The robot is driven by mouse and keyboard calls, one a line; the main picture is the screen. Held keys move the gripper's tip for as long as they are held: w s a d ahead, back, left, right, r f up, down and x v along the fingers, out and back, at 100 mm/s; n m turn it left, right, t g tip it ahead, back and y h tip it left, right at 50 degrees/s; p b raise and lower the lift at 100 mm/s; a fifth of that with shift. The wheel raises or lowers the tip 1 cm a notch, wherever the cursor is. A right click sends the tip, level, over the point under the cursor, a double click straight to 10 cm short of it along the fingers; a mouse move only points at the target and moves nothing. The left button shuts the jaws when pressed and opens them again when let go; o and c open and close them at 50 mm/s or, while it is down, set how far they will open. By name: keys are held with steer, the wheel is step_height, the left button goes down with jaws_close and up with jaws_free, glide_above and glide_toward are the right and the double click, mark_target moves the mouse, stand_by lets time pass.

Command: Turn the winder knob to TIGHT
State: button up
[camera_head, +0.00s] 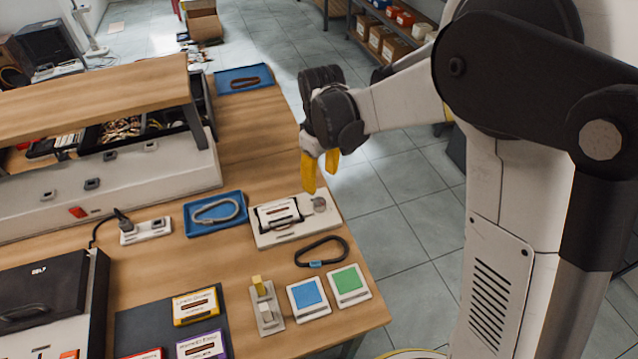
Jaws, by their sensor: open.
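The winder (285,222) is a pale, flat unit near the right edge of the wooden table, with a dark-framed panel on top. Its grey knob (319,203) stands at the unit's right end. Any TIGHT marking is too small to read, so I cannot tell the knob's setting. My gripper (320,172) has yellow fingertips and hangs above the knob, pointing down. The fingers look apart and empty. They do not appear to touch the knob.
A dark loop (322,252) lies in front of the winder, and a blue tray (189,218) with a grey loop is to its left. Blue (308,293) and green (348,280) pads sit at the front right. A shelf unit (105,100) stands behind.

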mark_target(320, 202)
step_height(320, 202, down, 11)
steer(key=b, duration=0.4)
jaws_close()
